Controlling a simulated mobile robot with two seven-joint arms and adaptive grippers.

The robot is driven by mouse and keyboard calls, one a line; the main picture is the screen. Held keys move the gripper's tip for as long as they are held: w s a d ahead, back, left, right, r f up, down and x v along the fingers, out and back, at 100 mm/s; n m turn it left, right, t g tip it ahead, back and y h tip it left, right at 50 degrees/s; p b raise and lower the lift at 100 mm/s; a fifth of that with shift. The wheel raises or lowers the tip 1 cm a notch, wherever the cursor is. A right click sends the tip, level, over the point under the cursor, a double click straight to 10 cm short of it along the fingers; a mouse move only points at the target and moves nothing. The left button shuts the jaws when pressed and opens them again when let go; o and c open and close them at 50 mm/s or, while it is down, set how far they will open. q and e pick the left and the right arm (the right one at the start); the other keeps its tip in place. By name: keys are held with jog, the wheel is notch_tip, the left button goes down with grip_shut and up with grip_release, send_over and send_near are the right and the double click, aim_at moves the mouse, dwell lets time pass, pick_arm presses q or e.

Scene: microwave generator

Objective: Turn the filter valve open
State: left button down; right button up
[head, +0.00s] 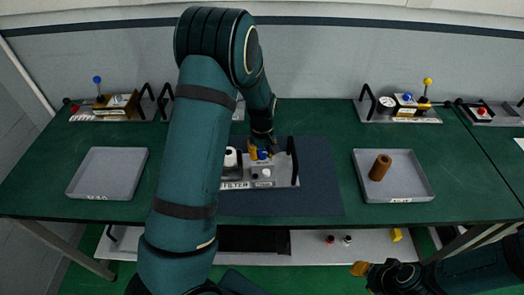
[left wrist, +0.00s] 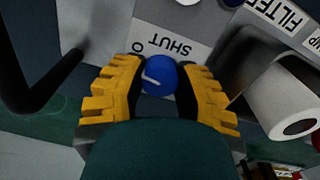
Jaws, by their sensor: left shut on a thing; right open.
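The filter unit (head: 284,175) is a grey plate on a dark mat, with a FILTER label at its front. Its blue ball-shaped valve knob (head: 264,155) sits near the middle. In the left wrist view the blue knob (left wrist: 160,77) lies between the yellow ridged fingers of my left gripper (left wrist: 158,84), which is shut on it. An upside-down SHUT label (left wrist: 178,46) is just beyond; part of the lettering beside it is covered. In the head view my left gripper (head: 260,150) reaches down from behind. My right gripper (head: 375,270) is open and empty in front of the table, low right.
A white cylinder (left wrist: 285,102) stands beside the knob, and a black handle (head: 293,160) rises at the unit's right end. A grey tray (head: 415,190) holds a brown cylinder (head: 380,167). An empty tray (head: 108,172) is at left. Other units line the back edge.

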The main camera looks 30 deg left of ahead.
aim_at(262, 152)
pick_arm(q)
jog(key=shift+n, duration=1)
jog(key=shift+p, duration=0.3)
jog(key=c, duration=0.6)
grip_release()
notch_tip(262, 152, up, 12)
